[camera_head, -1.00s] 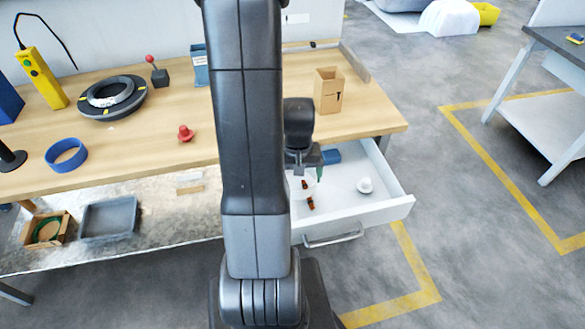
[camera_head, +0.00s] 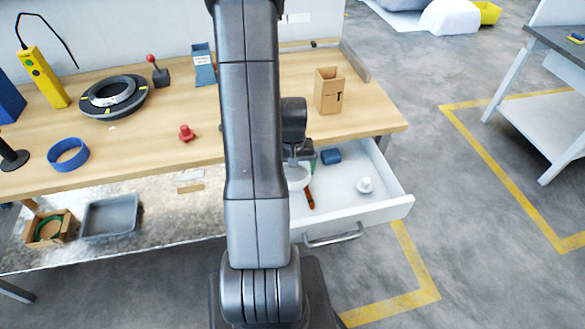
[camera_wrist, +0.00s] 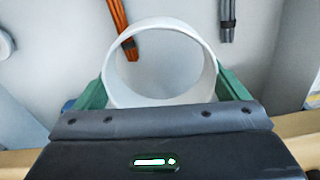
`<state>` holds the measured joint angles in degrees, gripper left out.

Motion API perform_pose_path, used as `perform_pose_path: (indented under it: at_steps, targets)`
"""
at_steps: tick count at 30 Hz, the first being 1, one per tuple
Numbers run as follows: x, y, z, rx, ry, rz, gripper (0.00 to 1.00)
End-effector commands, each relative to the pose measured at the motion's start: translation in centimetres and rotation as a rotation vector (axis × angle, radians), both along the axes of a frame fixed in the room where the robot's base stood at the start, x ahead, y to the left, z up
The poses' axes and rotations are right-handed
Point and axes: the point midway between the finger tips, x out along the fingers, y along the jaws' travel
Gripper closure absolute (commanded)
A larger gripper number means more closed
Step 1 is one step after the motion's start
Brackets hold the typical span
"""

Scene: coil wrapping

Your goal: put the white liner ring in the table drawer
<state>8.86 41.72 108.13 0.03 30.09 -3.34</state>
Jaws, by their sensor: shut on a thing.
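The white liner ring (camera_wrist: 211,70) is held in my gripper (camera_wrist: 160,88), between its green fingers, in the wrist view. Drawer floor shows through the ring's opening. In the head view the ring (camera_head: 298,180) hangs below my gripper (camera_head: 299,165) over the left part of the drawer, partly hidden behind my arm. The table drawer (camera_head: 384,213) is pulled open at the table's right end. I cannot tell the exact gap between ring and drawer floor, but the ring looks raised above it.
The drawer holds a blue block (camera_head: 331,156), a white knob-like piece (camera_head: 365,185) and an orange-brown tool (camera_head: 310,198). The wrist view also shows a grey tool (camera_wrist: 227,20). A cardboard box (camera_head: 328,92) stands on the table above the drawer.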

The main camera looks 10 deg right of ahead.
Motion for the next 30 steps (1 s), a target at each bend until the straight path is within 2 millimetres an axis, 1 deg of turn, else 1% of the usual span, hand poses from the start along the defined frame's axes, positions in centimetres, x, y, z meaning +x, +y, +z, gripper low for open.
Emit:
perform_pose_path:
  at_steps: [1,10,13,14,15,23,26,30]
  targets:
    - [0.0,0.0,-0.3,0.000,0.000,0.000,0.29]
    - [0.0,0.0,-1.2,0.000,0.000,0.000,0.29]
    - [0.0,0.0,-1.2,0.000,0.000,0.000,0.29]
    - [0.0,0.0,-1.1,0.000,0.000,0.000,0.05]
    - [0.0,0.0,-1.1,0.000,0.000,0.000,0.00]
    - [0.0,0.0,-0.9,0.000,0.000,0.000,0.00]
    - [0.0,0.0,-0.3,0.000,0.000,0.000,0.00]
    - [0.1,0.0,1.0,0.000,-0.004,0.000,0.00]
